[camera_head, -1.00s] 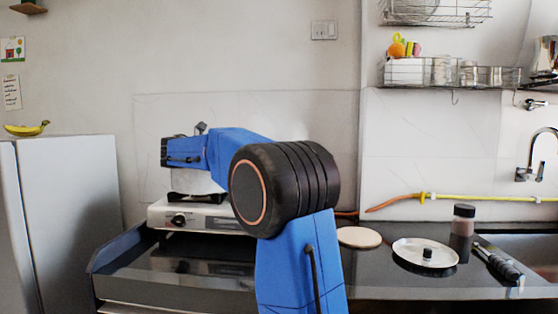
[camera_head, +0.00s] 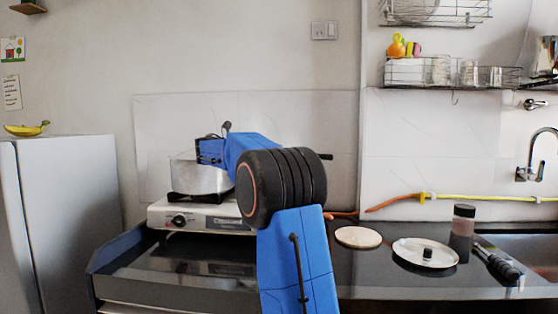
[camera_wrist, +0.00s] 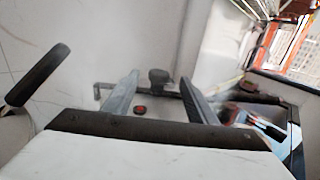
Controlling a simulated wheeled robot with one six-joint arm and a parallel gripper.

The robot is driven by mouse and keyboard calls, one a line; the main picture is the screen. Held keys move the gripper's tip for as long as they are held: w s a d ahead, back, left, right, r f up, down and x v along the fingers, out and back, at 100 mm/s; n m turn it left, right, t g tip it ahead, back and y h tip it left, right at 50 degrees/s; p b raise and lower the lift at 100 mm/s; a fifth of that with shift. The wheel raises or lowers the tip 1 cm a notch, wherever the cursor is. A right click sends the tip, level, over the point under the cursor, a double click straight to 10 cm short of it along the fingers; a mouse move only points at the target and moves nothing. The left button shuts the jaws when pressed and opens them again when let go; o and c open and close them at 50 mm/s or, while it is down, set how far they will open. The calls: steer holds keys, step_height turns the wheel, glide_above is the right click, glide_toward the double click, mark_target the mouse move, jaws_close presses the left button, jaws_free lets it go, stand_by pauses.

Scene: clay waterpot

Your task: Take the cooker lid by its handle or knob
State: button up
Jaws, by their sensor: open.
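The steel cooker pot (camera_head: 200,178) stands on the stove in the head view, partly behind my arm. A dark handle (camera_head: 320,156) shows to the right behind my arm. In the wrist view my gripper (camera_wrist: 160,84) is open, its two grey fingers apart and nothing held between them. Beyond and between the fingers is what looks like the cooker lid, with a black knob (camera_wrist: 158,75), a small red part (camera_wrist: 140,109) and a dark bar. A long black handle (camera_wrist: 36,76) lies at the left, apart from the fingers. The fingertips are hidden in the head view.
The stove (camera_head: 200,215) sits on the dark counter. To its right are a round board (camera_head: 358,237), a white lid with a black knob (camera_head: 415,246), a jar (camera_head: 463,222) and dark utensils (camera_head: 497,263) by the sink. A wire rack hangs above.

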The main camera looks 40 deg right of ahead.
steer(key=shift+d, duration=2.95)
steer(key=shift+r, duration=0.1)
jaws_close()
